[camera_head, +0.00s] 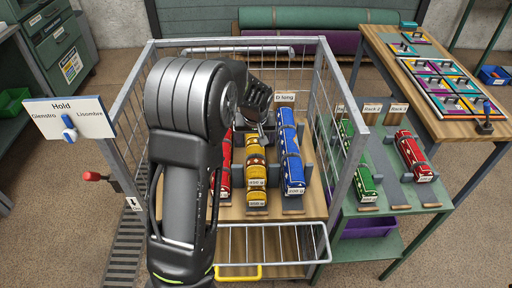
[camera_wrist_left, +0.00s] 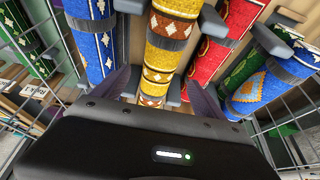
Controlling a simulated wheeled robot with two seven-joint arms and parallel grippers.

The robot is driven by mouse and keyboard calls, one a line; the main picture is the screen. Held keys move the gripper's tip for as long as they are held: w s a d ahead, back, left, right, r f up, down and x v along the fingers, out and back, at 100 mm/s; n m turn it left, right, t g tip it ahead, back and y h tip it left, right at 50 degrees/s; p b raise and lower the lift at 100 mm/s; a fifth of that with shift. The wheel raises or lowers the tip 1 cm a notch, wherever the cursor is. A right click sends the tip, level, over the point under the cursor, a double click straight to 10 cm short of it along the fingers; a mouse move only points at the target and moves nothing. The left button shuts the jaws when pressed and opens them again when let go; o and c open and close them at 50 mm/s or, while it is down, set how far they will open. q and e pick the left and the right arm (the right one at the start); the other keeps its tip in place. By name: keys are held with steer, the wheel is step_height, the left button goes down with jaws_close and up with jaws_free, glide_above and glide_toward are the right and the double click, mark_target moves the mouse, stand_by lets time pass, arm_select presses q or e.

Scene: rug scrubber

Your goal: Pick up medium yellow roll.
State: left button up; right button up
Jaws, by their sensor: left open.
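A yellow roll (camera_head: 256,155) with maroon and white patterns and dark straps lies in the middle of the wire cage's wooden shelf, between a red roll (camera_head: 226,160) and a blue roll (camera_head: 291,150). White weight labels show at its near end; one yellow roll or two stacked, I cannot tell. My left gripper (camera_head: 262,125) is open and empty at its far part. In the left wrist view the yellow roll (camera_wrist_left: 158,72) runs between the spread fingers of my left gripper (camera_wrist_left: 160,92); contact cannot be made out. My arm hides part of the cage's left side. My right gripper is out of view.
The wire cage (camera_head: 335,110) walls stand close on both sides, with a lowered front gate (camera_head: 265,240). A green rack (camera_head: 390,185) with green and red rolls is at right. A sign board (camera_head: 69,117) with a switch and a red lever (camera_head: 93,177) are at left.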

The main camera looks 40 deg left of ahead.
mark_target(255, 142)
arm_select(q)
steer(key=shift+x, duration=0.95)
steer(key=shift+f, duration=0.25)
steer(key=shift+a+f, duration=0.1)
steer(key=p+x, duration=0.1)
steer(key=x, duration=0.4)
steer(key=shift+w, duration=0.2)
steer(key=shift+c, duration=0.4)
jaws_close()
